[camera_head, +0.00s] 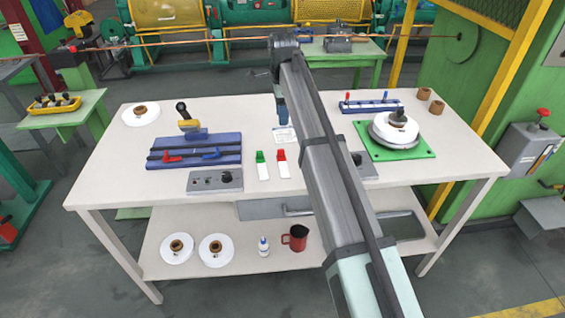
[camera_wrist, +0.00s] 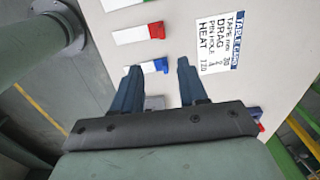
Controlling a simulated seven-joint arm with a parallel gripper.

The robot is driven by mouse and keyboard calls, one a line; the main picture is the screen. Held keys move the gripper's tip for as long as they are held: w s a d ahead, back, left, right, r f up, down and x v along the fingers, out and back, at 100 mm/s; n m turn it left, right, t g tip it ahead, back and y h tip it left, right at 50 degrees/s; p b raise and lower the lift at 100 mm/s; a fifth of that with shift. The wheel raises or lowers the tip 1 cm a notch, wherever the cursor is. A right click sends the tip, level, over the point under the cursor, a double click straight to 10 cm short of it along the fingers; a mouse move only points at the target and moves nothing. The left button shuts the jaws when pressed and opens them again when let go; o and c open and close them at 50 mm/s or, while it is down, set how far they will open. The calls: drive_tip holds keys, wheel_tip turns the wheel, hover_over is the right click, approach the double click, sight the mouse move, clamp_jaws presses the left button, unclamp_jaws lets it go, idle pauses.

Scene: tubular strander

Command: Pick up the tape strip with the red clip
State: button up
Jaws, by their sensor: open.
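The tape strip with the red clip (camera_head: 281,160) lies flat on the white table, right of the green-clip strip (camera_head: 262,165). In the wrist view the red-clip strip (camera_wrist: 135,34) lies beyond my fingertips, its red end (camera_wrist: 157,30) pointing right. The green-clip strip (camera_wrist: 122,3) is cut off at the top edge. A blue-clip strip (camera_wrist: 150,67) lies nearest, seen between my fingertips; the arm hides it in the head view. My gripper (camera_wrist: 160,68) is open, with nothing visibly held. Its blue fingers (camera_head: 281,108) show above the table in the head view.
A printed card (camera_wrist: 217,44) lies right of the strips. A green plate (camera_head: 420,152) bearing a white reel is at right. Bare table surrounds the strips.

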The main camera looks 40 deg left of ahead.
hover_over(282, 150)
wheel_tip(282, 150, down, 8)
drive_tip(key=shift+s+r, duration=0.1)
drive_tip(key=shift+r, duration=0.15)
drive_tip(key=shift+a+f, duration=0.15)
drive_tip(key=shift+f, duration=1.45)
drive_tip(key=shift+a+f, duration=0.1)
drive_tip(key=shift+f, duration=1.45)
clamp_jaws()
